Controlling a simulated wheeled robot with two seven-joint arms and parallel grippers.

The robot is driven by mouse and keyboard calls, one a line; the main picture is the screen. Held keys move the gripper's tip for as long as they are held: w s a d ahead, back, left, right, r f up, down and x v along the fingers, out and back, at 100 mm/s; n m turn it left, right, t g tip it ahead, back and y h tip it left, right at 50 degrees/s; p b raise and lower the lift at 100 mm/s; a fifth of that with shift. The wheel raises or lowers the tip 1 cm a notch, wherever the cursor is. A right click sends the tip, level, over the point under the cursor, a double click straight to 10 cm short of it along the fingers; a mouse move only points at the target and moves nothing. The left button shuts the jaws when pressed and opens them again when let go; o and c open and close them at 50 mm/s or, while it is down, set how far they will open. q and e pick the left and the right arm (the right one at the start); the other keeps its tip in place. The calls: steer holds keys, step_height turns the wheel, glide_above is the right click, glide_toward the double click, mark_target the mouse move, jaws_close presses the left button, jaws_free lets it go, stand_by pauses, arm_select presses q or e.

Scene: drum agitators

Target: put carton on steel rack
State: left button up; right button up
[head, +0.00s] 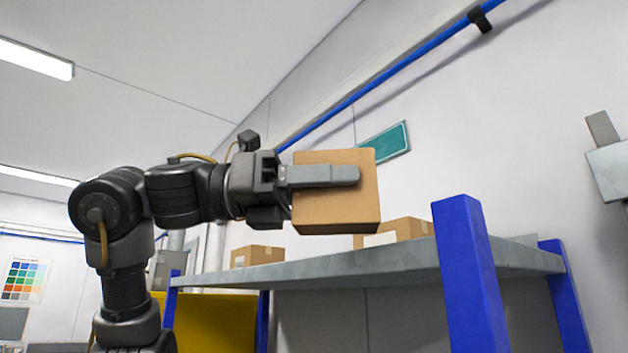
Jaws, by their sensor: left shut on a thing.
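A brown carton (335,208) is held in my left gripper (338,176), whose visible finger lies flat across the carton's near face. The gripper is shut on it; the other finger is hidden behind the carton. The steel rack has a grey shelf (350,264) and blue posts (470,275). In the picture the carton overlaps the space just above the shelf; whether it is over the shelf or in front of it I cannot tell. My right gripper is not in view.
A carton (257,256) stands on the shelf at the left, and another (407,229) is partly hidden behind the held carton. The shelf's right part near the front post looks clear. A yellow panel (215,322) is below. A blue pipe (400,68) runs along the wall.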

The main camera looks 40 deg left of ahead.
arm_select(q)
steer(key=shift+w+d+f, duration=0.1)
steer(key=shift+w+d, duration=0.05)
steer(key=shift+w, duration=0.35)
steer(key=shift+w+d, duration=0.2)
steer(key=shift+w, duration=1.65)
steer(key=shift+w+d+p, duration=0.2)
steer(key=shift+w+d, duration=0.05)
steer(key=shift+w, duration=1.45)
steer(key=shift+w+d+p, duration=0.2)
steer(key=shift+w, duration=1.5)
steer(key=shift+w+d+f, duration=0.1)
steer(key=shift+w+f, duration=0.1)
steer(key=shift+w, duration=0.25)
steer(key=shift+f, duration=0.3)
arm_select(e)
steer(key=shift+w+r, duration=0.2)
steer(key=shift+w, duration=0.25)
arm_select(q)
steer(key=shift+s, duration=0.1)
steer(key=o, duration=1.1)
steer(key=shift+o, duration=0.2)
